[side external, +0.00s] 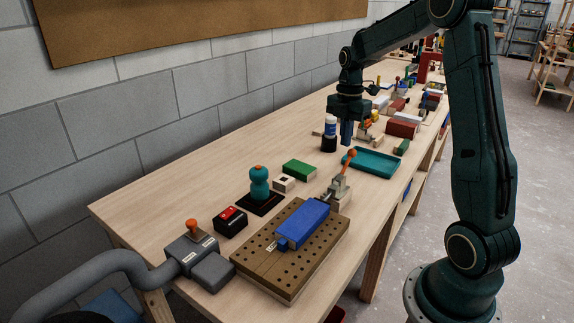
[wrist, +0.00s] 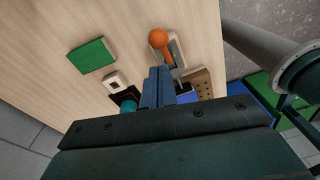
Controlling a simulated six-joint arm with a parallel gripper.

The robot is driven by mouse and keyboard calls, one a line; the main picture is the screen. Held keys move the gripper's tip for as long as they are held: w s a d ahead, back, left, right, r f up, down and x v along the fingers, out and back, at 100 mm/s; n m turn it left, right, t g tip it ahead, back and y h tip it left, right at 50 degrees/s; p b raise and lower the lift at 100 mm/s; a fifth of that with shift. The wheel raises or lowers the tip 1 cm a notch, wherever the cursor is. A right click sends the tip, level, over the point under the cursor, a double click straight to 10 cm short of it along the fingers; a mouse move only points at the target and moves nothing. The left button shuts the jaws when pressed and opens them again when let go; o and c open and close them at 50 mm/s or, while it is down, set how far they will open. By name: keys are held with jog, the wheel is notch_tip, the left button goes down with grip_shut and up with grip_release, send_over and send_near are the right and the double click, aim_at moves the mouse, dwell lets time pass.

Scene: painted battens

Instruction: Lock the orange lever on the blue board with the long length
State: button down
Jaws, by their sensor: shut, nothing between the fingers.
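The blue board (side external: 304,222) lies along a brown perforated base (side external: 325,245) at the front of the bench. A metal clamp with an orange lever (side external: 346,170) stands at its far end, with the lever raised and leaning. Its orange knob (wrist: 158,39) shows just beyond my fingertips in the wrist view. Part of the blue board (wrist: 187,97) shows behind my fingers there. I cannot tell whether the clamp touches the board. My gripper (side external: 346,143) is shut and empty, pointing down above the bench, beyond the lever and apart from it.
A teal knobbed tool (side external: 259,182) and a grey box with an orange knob (side external: 192,240) are at the left. The back of the bench is crowded.

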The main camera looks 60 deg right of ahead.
jog(key=d+r, duration=0.4)
jog(key=r, duration=0.5)
jog(key=shift+w+d+r, duration=0.25)
jog(key=shift+w, duration=0.15)
jog(key=s+a+r+m+t+h, duration=0.1)
jog(key=s+a+r+m, duration=0.2)
jog(key=a, duration=0.6)
jog(key=s+a+r+m+t, duration=0.2)
jog(key=a+m, duration=0.2)
jog(key=a, duration=0.5)
jog(key=s+a+f+m+t, duration=0.3)
jog(key=s+a+f+m, duration=0.2)
jog(key=s+a+m, duration=0.3)
jog(key=s+a, duration=0.3)
jog(key=s, duration=0.2)
jog(key=shift+f+m, duration=0.2)
jog(key=shift+m, duration=0.2)
